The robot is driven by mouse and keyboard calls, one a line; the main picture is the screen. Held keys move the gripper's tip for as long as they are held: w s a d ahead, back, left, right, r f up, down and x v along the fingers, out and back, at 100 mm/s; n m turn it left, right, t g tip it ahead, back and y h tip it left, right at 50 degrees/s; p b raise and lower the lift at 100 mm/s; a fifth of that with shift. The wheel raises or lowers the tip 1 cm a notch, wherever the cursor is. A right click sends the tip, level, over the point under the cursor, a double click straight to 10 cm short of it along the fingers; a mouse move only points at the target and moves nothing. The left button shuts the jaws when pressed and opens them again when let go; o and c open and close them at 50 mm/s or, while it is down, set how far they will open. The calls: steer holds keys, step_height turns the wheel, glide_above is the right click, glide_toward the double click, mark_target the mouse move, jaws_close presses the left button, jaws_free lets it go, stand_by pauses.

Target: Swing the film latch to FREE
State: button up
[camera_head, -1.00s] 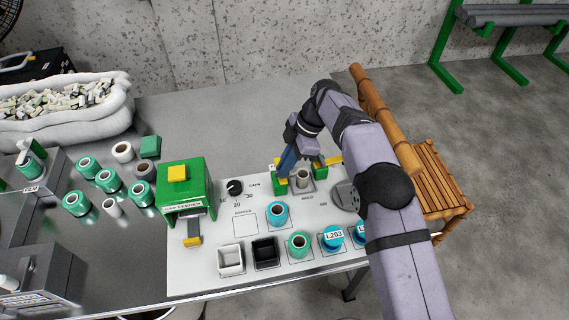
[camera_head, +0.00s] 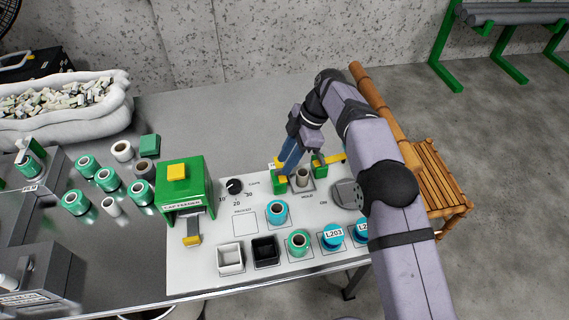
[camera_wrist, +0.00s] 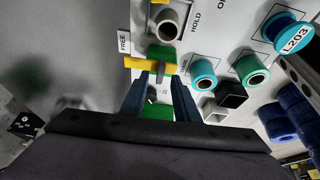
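The film latch is a yellow bar on a green block; in the wrist view the latch (camera_wrist: 136,63) lies crosswise just beyond my fingertips, its left end beside the FREE label (camera_wrist: 124,42). A small dark grey post stands at its middle. In the head view my gripper (camera_head: 283,171) points down at the left green block (camera_head: 280,187), partly hiding the latch. I cannot tell whether a finger touches it.
A grey-brown spool (camera_head: 303,178) stands between the left block and a second green block (camera_head: 319,168) with a yellow bar. A teal spool (camera_head: 277,210), the green cap feeder (camera_head: 184,185) and a black dial (camera_head: 234,186) share the panel.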

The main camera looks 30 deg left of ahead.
steer(key=shift+v, duration=2.6)
steer(key=w+d+r+m+t+h+p, duration=0.1)
steer(key=d+r+m+p, duration=0.2)
steer(key=d+m, duration=0.65)
steer(key=w+d+r+m+t+p, duration=0.15)
steer(key=d+r+m, duration=0.3)
steer(key=d, duration=1.05)
steer(key=s+d+f+m+h+p, duration=0.2)
steer(key=s+d+m+p, duration=0.3)
steer(key=s+d+m, duration=0.8)
steer(key=s+d, duration=0.6)
steer(key=shift+d+t, duration=0.35)
